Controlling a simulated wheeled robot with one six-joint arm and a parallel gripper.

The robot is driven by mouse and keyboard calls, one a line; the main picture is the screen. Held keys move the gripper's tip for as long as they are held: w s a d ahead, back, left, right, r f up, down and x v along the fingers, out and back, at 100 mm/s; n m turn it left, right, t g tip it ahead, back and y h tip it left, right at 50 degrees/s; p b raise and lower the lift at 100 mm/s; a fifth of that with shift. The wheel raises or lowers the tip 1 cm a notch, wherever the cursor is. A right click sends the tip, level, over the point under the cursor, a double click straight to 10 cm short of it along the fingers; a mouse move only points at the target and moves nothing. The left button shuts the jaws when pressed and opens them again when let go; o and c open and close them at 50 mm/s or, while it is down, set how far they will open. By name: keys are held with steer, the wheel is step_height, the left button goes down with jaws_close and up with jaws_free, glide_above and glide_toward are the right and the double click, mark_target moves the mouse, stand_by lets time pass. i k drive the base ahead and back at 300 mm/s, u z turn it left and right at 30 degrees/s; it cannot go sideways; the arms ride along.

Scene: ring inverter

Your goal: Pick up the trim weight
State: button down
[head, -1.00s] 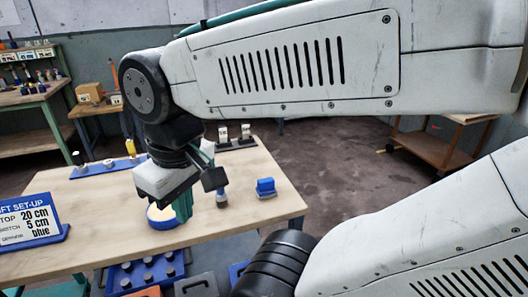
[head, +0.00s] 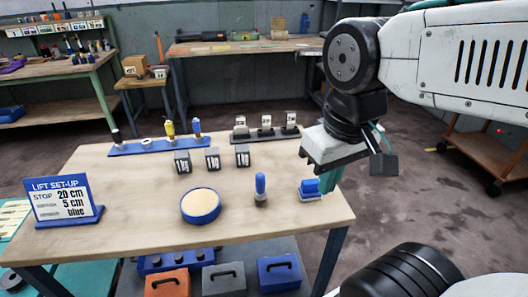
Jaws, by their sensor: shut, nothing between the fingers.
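No object is plainly marked as the trim weight. Three dark cubes labelled 1 kg stand in a row mid-table: left (head: 182,162), middle (head: 212,159) and right (head: 242,155). A small blue block on a pale base (head: 309,190) sits near the table's right edge. An upright blue-handled piece (head: 260,187) stands left of it. My gripper (head: 328,180) is at the right edge, close behind and beside the blue block; its teal fingers are shut and empty, partly hidden by the block. Whether they touch it I cannot tell.
A round blue-rimmed pad (head: 200,206) lies at the table's front. A blue rack (head: 150,147) with several upright pieces and a dark rack (head: 266,134) stand at the back. The set-up sign (head: 62,200) is at left. Coloured boxes (head: 222,278) sit below the front edge.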

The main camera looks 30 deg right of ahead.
mark_target(243, 156)
steer(key=z, duration=0.15)
steer(key=k, duration=1)
steer(key=u, duration=0.9)
steer(key=i, duration=0.8)
steer(key=z, duration=0.5)
steer(key=i, duration=0.9)
steer(key=z, duration=0.8)
